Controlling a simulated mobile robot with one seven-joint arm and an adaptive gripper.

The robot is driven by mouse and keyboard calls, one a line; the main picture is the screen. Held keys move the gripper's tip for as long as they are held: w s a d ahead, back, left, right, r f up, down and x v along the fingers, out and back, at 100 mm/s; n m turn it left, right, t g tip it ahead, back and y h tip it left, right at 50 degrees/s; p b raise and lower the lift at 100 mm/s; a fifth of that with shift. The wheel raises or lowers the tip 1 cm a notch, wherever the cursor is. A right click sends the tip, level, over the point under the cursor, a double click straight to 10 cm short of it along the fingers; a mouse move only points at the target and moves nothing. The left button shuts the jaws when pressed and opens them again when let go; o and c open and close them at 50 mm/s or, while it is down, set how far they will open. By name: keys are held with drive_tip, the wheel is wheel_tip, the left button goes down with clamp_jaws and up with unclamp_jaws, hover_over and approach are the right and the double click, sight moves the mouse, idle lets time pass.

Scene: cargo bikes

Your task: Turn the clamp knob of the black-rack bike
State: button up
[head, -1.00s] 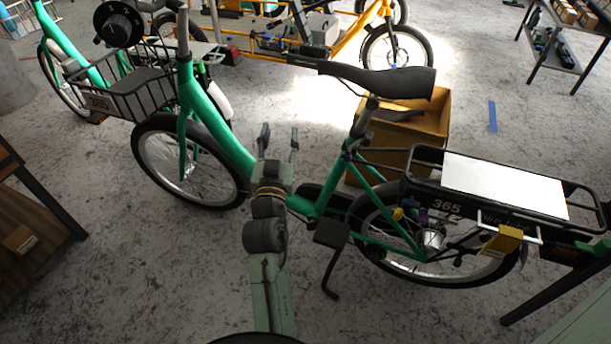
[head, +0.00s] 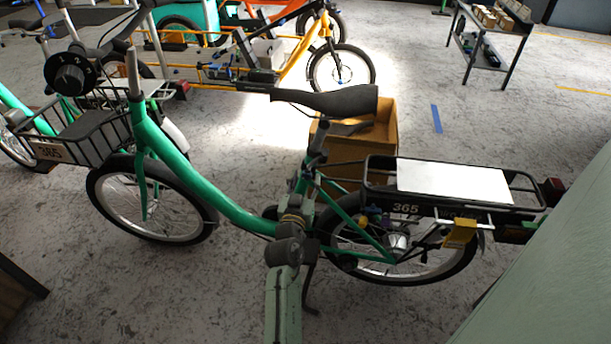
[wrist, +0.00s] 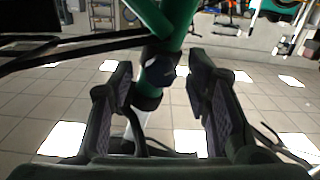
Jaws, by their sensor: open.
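The green bike with the black rear rack (head: 520,190) marked 365 stands side-on in the head view. Its saddle (head: 335,101) and seat post (head: 318,138) are above my gripper (head: 303,187), which overlaps the seat tube area. In the wrist view my gripper (wrist: 162,88) is open, with a finger on each side of a green tube (wrist: 177,18). A black collar with a rounded dark part (wrist: 162,57) sits on that tube between the fingers. I cannot tell for sure whether this part is the clamp knob. No grip on it shows.
A wooden box (head: 383,135) stands behind the bike. A white sheet (head: 450,181) lies on the rack. A black numbered dial (head: 70,74) is near the handlebar above the basket (head: 85,140). A yellow cargo bike (head: 295,68) and a shelf table (head: 487,32) are farther back.

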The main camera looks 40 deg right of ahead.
drive_tip(key=shift+w+d, duration=0.3)
drive_tip(key=shift+d, duration=0.05)
clamp_jaws()
idle(0.4)
